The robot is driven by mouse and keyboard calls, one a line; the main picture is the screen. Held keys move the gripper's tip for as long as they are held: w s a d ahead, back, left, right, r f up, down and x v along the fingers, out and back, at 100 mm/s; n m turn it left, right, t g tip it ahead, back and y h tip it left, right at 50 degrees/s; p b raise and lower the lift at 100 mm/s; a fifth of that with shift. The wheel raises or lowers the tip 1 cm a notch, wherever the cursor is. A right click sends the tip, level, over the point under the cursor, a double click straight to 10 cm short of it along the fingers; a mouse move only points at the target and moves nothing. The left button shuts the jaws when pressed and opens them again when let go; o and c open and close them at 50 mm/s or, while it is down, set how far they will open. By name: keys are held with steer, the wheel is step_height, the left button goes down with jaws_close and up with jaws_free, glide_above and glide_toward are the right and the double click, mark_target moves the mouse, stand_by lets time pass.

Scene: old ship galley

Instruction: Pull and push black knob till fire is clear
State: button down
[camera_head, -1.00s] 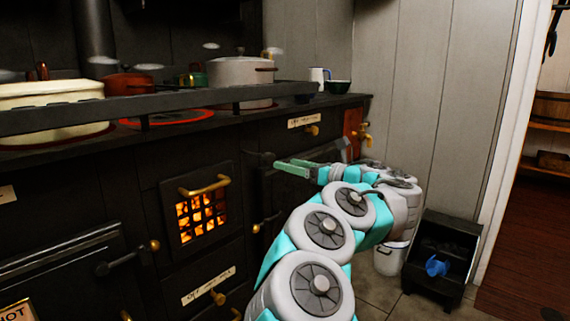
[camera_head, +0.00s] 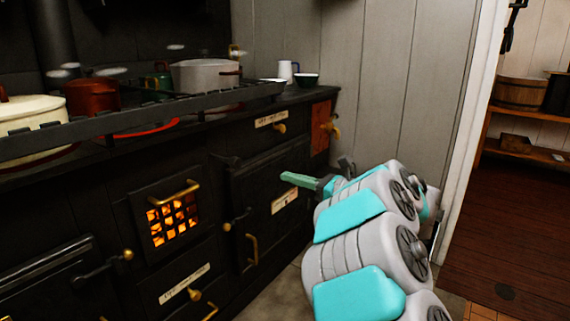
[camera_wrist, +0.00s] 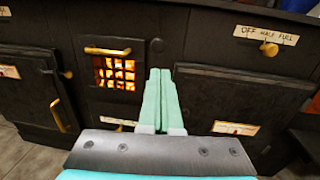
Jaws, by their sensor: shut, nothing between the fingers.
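A small round black knob (camera_head: 229,161) is on the dark stove front, right of and above the fire door. It also shows in the wrist view (camera_wrist: 157,45), just beyond my fingertips, apart from them in the picture. The fire door (camera_head: 165,214) has a brass handle and a grate with orange fire glowing behind it; it also shows in the wrist view (camera_wrist: 114,71). My gripper (camera_head: 284,177) has green fingers pressed together, empty, in front of the right oven door. In the wrist view the shut fingers (camera_wrist: 160,72) point at the stove front.
A brass knob (camera_head: 281,128) sits under a label reading OFF HALF FULL. A black lever with a brass end (camera_head: 128,255) sticks out at left. A rail (camera_head: 140,118) runs along the stove top before several pots. Open floor lies right.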

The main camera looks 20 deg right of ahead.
mark_target(240, 166)
steer(key=p+x, duration=0.1)
steer(key=x, duration=1.2)
steer(key=shift+a+p, duration=0.1)
steer(key=shift+p, duration=0.25)
steer(key=shift+w+a+f, duration=0.1)
steer(key=shift+w+a, duration=0.1)
steer(key=shift+w, duration=0.15)
steer(key=shift+f, duration=0.1)
steer(key=shift+w+f+b, duration=0.15)
steer(key=shift+w+b, duration=0.1)
steer(key=shift+b, duration=0.55)
steer(key=w+b, duration=0.1)
steer(key=b, duration=0.1)
steer(key=shift+a+f+b, duration=0.1)
steer(key=shift+a+b, duration=0.3)
steer(key=b+x, duration=0.3)
steer(key=x, duration=0.2)
steer(key=shift+w+d+b, duration=0.1)
steer(key=shift+b, duration=0.2)
steer(key=shift+w+r, duration=0.15)
steer(key=shift+r, duration=0.4)
